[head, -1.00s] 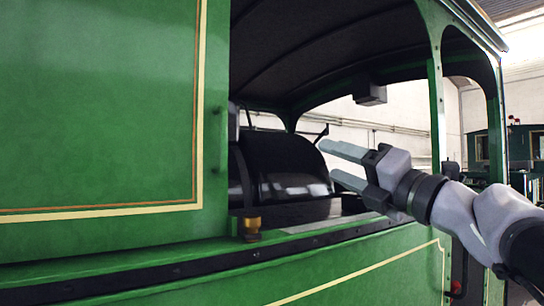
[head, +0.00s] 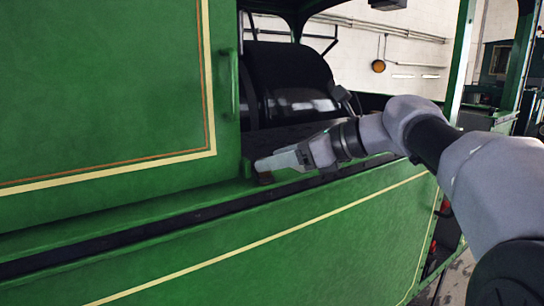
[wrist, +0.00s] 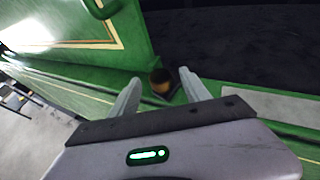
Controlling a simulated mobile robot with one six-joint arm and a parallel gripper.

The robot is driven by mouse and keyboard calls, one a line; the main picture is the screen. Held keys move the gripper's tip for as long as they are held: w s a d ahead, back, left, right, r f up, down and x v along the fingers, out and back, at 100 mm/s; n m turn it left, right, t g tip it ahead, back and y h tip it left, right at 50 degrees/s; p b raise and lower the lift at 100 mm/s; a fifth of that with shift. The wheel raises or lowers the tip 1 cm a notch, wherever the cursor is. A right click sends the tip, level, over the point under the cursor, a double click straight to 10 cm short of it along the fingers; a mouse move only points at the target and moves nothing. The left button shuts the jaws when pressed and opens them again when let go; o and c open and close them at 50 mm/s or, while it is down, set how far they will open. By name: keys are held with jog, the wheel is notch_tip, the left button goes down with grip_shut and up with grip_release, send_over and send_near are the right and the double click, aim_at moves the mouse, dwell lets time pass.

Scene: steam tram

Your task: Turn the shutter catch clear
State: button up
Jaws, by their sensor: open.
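The green shutter panel (head: 100,90) with cream and orange lining fills the left of the head view. The catch (wrist: 161,78), a small brass-coloured knob on a dark base, stands on the green sill by the panel's edge. My gripper (head: 265,165) is low over the sill in the head view and hides most of the catch there. In the wrist view my gripper (wrist: 159,77) is open, with one finger on each side of the catch. I cannot tell whether either finger touches it.
A green handle (head: 234,82) is on the panel's edge, above the sill. A large black rounded casing (head: 290,80) lies inside the opening. The lower green side wall (head: 270,240) runs below the sill.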

jog(key=shift+x, duration=1)
jog(key=shift+s+d, duration=0.1)
jog(key=shift+d, duration=0.05)
grip_shut()
